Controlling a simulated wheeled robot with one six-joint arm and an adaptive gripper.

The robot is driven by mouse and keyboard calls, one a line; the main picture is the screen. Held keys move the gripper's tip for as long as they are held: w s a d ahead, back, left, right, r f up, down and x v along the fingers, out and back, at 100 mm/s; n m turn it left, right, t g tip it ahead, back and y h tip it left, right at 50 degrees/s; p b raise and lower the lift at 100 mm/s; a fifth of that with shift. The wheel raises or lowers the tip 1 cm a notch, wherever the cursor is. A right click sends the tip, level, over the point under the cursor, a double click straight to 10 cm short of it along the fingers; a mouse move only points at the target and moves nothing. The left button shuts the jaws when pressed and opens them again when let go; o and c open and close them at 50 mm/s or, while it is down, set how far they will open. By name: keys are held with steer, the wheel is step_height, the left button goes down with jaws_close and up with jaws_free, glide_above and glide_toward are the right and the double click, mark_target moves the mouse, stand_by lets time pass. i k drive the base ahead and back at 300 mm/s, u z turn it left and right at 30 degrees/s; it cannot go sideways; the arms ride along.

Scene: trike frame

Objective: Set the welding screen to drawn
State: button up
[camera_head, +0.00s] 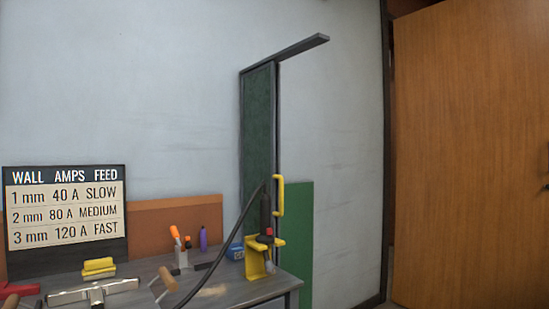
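The welding screen is a dark green panel (258,130) in a dark frame, hanging below a dark overhead rail (300,46). The panel sits at the wall end of the rail, and the outer stretch of the rail has nothing under it. A yellow handle (279,196) is on the panel's front edge. The lower part of the panel is hidden behind the bench items. My gripper is not in view.
A workbench (250,292) stands in front, with a yellow torch stand (257,262), a black cable, a pen holder (184,260) and clamps. A brighter green panel (299,240) stands behind its right end. A wooden door (470,150) is at right.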

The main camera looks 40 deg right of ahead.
mark_target(258, 85)
steer(key=u, duration=0.55)
steer(key=k, duration=1.3)
steer(key=u, duration=0.4)
steer(key=i, duration=0.95)
steer(key=z, duration=1.2)
steer(key=i, duration=0.85)
steer(key=z, duration=0.95)
